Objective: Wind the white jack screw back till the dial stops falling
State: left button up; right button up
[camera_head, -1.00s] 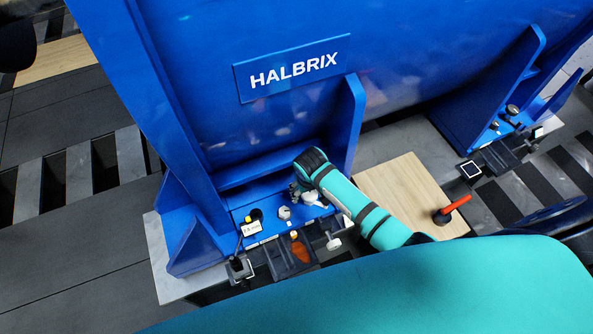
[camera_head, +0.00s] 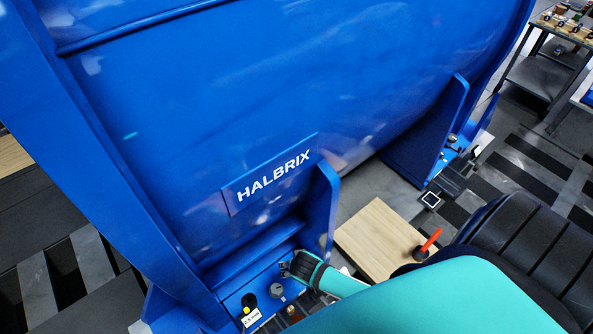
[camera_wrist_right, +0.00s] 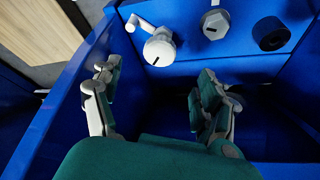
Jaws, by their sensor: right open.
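A white round part with a slot in its face and a small side handle (camera_wrist_right: 158,47), which looks like the jack screw, shows at the top of the right wrist view. My right gripper (camera_wrist_right: 156,88) is open and empty, with its fingers apart below that part and not touching it. In the head view the right gripper (camera_head: 286,269) is small and partly hidden by its own wrist, close to the blue motor foot (camera_head: 235,298). The jack screw is not clear there. I cannot make out a dial face. My left gripper is not in view.
A grey bolt head (camera_wrist_right: 214,23) and a black round fitting (camera_wrist_right: 271,34) sit beside the white part. The blue motor housing (camera_head: 290,90) fills the head view. A wooden board (camera_head: 375,233) with a red-handled tool (camera_head: 430,243) lies right of the foot.

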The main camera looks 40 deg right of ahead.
jog(key=b+x, duration=0.2)
jog(key=x, duration=0.6)
jog(key=shift+w+f+b, duration=0.2)
jog(key=shift+f+b, duration=0.1)
jog(key=shift+f, duration=0.05)
jog(key=c, duration=1.2)
jog(key=shift+d+n, duration=0.1)
jog(key=shift+n, duration=0.3)
jog(key=shift+r+n+y+p, duration=0.1)
jog(key=shift+n+y+p, duration=0.3)
jog(key=shift+n+p, duration=0.2)
jog(key=n+y, duration=0.1)
jog(key=n, duration=0.1)
jog(key=shift+d+n, duration=0.2)
jog(key=shift+n, duration=0.1)
jog(key=shift+d+n+t+y, duration=0.1)
jog(key=shift+n+t+y, duration=0.25)
jog(key=shift+n, duration=0.85)
jog(key=shift+n+y+b, duration=0.55)
jog(key=shift+n+b, duration=0.15)
jog(key=shift+n, duration=0.5)
